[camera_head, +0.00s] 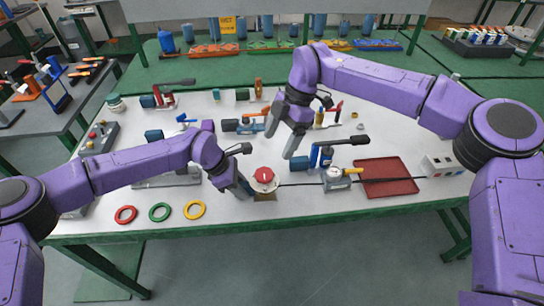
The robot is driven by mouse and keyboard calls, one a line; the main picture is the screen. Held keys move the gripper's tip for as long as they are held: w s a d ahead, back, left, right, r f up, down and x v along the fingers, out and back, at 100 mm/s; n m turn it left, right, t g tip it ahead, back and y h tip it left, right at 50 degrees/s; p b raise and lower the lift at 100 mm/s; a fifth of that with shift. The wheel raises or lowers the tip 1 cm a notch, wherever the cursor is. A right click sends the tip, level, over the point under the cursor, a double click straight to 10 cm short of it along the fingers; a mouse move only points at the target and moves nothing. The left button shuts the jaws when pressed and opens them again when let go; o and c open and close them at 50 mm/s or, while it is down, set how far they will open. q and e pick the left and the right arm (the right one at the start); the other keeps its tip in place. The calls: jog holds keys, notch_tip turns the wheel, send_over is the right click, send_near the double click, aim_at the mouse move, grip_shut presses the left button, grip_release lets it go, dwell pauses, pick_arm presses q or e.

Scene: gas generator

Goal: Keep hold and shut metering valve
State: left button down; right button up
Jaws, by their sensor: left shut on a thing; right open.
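My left gripper (245,186) is at the front middle of the bench, beside a round white device with a red knob (264,175) on a tan base. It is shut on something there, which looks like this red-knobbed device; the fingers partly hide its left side. A dark hose runs right from it to a grey metal fitting with a yellow handle (351,171), which may be the metering valve. My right gripper (293,140) is open and empty, above the bench, up and left of that fitting.
A red tray (386,178) lies to the right, with a white box with sockets (442,165) beyond it. Red (125,215), green (160,212) and yellow (195,210) rings lie at the front left. Several tools and fittings crowd the back of the bench.

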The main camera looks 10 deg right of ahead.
pick_arm(q)
jog(key=c, duration=0.7)
grip_release()
pick_arm(e)
jog(key=shift+v, duration=1.2)
pick_arm(q)
jog(key=shift+r, duration=0.1)
